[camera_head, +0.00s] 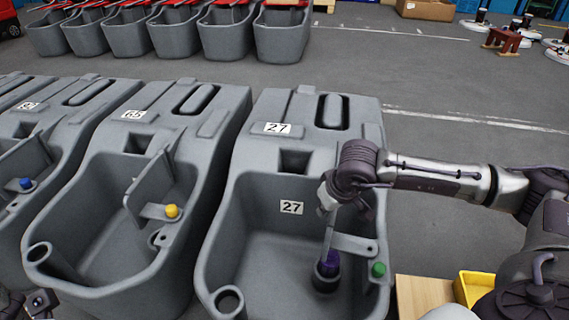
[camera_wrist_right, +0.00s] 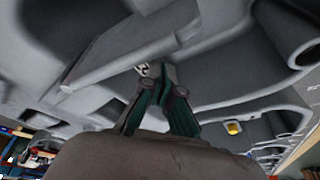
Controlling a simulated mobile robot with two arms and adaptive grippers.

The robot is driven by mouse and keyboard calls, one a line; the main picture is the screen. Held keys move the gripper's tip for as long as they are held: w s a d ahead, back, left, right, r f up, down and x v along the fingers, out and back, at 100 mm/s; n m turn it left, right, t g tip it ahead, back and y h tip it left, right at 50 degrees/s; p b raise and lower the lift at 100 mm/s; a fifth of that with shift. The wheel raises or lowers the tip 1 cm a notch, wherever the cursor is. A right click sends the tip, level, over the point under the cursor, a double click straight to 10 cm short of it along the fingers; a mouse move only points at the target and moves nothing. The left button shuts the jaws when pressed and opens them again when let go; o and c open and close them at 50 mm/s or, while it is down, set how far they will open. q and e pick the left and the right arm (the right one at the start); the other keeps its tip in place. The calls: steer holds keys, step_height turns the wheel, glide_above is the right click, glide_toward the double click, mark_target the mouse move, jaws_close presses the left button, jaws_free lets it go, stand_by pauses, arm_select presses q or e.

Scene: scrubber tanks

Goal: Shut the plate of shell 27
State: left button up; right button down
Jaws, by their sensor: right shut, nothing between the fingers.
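Shell 27 is the grey tank (camera_head: 262,160) with two "27" labels. Its grey plate (camera_head: 329,236) stands nearly edge-on inside, near the right wall, partly covered by my arm. A grey tab (camera_head: 355,246) beside it runs toward a green knob (camera_head: 378,269) on the rim. My right gripper (camera_head: 328,205) is over the tank by the plate's upper end; its fingertips are hard to make out there. In the right wrist view its fingers (camera_wrist_right: 155,72) are shut and empty, close to a grey panel; contact is unclear. Part of my left gripper (camera_head: 40,302) shows at the bottom left.
Shell 65 (camera_head: 113,150), with a yellow knob (camera_head: 172,211), stands close on the left. A dark purple round piece (camera_head: 328,263) sits inside shell 27. A yellow bin (camera_head: 474,287) and a wooden board (camera_head: 424,297) lie at lower right.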

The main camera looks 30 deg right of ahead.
steer(key=shift+s+d, duration=0.7)
steer(key=shift+s, duration=0.05)
steer(key=shift+s+d+f, duration=0.1)
steer(key=shift+s+d, duration=0.05)
steer(key=shift+d, duration=0.05)
steer(key=shift+s+d+f, duration=0.1)
steer(key=shift+d, duration=0.05)
step_height(320, 180, up, 11)
steer(key=a+p, duration=0.1)
steer(key=p, duration=0.2)
steer(key=shift+w+f+p, duration=0.15)
steer(key=shift+w+p, duration=0.25)
